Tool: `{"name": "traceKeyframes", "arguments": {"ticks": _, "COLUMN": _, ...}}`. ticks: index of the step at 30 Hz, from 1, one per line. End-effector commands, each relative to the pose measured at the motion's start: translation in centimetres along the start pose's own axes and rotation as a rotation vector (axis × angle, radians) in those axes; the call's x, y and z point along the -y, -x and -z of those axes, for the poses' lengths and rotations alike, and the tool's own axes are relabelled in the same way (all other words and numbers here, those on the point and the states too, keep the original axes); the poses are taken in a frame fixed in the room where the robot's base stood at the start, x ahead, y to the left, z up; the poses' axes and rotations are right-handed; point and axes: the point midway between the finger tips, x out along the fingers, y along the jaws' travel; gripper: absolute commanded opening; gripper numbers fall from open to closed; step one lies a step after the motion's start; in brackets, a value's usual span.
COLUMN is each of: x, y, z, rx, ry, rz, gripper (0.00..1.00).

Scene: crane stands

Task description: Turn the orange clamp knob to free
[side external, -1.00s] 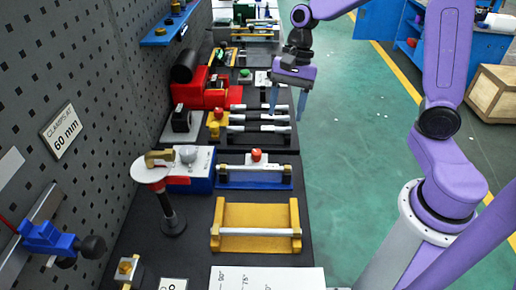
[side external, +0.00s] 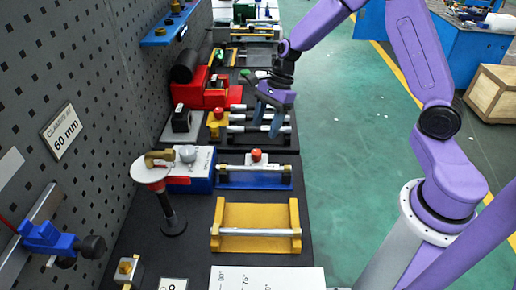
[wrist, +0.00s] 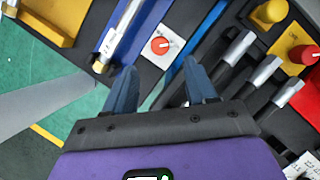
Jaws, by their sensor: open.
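The orange clamp knob (side external: 256,155) is a small round knob on a white plate, just behind the blue stand (side external: 226,180) that carries a metal rod. In the wrist view the knob (wrist: 160,45) has a pale mark across its top and sits on the square white plate (wrist: 150,57), beyond my fingertips. My gripper (side external: 266,128) is open and empty, above the rods behind the knob. The wrist view shows both fingers of my gripper (wrist: 159,68) apart, with nothing between them. The knob appears roughly in line with the gap, apart from the fingers.
A yellow stand (side external: 256,213) with a rod lies nearer the camera. A round-topped post (side external: 171,212) and a blue-and-white block (side external: 199,168) stand to the left. Several dark rods with silver ends (wrist: 237,49) and a red knob (wrist: 304,54) lie nearby.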

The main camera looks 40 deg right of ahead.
Motion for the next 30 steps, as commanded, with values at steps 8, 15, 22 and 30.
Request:
{"name": "traceKeyframes", "arguments": {"ticks": 8, "x": -0.1, "y": -4.9, "z": 0.0, "rx": 0.0, "ry": 0.001, "rz": -0.004, "gripper": 0.56}}
{"name": "traceKeyframes", "arguments": {"ticks": 15, "x": 0.0, "y": -7.6, "z": 0.0, "rx": 0.0, "ry": 0.001, "rz": -0.001, "gripper": 0.56}}
{"name": "traceKeyframes", "arguments": {"ticks": 22, "x": 0.0, "y": -8.4, "z": 0.0, "rx": 0.0, "ry": 0.002, "rz": 0.0, "gripper": 0.56}}
{"name": "traceKeyframes", "arguments": {"ticks": 30, "x": 0.0, "y": -8.4, "z": 0.0, "rx": 0.0, "ry": 0.002, "rz": 0.0, "gripper": 0.4}}
